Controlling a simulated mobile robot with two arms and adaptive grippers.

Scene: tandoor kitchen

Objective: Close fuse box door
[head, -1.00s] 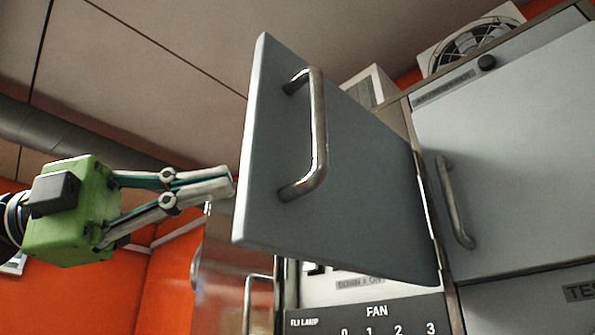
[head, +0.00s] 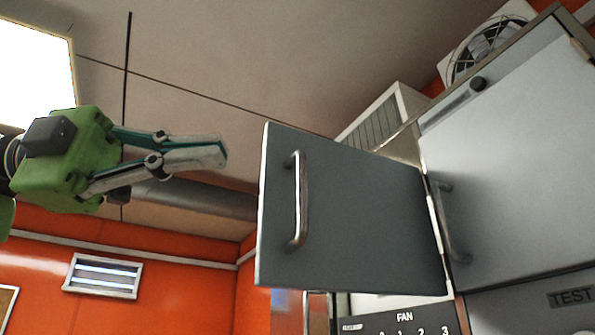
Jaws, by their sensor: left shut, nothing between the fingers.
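The fuse box door (head: 370,220) is a grey panel that stands swung out, open, from its hinge at the right. A metal bar handle (head: 301,200) is on its face near the free left edge. My left gripper (head: 222,153) is shut and empty. In the picture it is left of the door's free edge, level with its upper part, with a gap between them. Most of the box's inside is hidden behind the door. My right gripper is not in view.
A second grey cabinet door (head: 510,170) with its own handle (head: 452,225) stands shut to the right. A fan switch panel (head: 400,321) is below the open door. A vent box (head: 385,115) and a fan (head: 487,45) are above.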

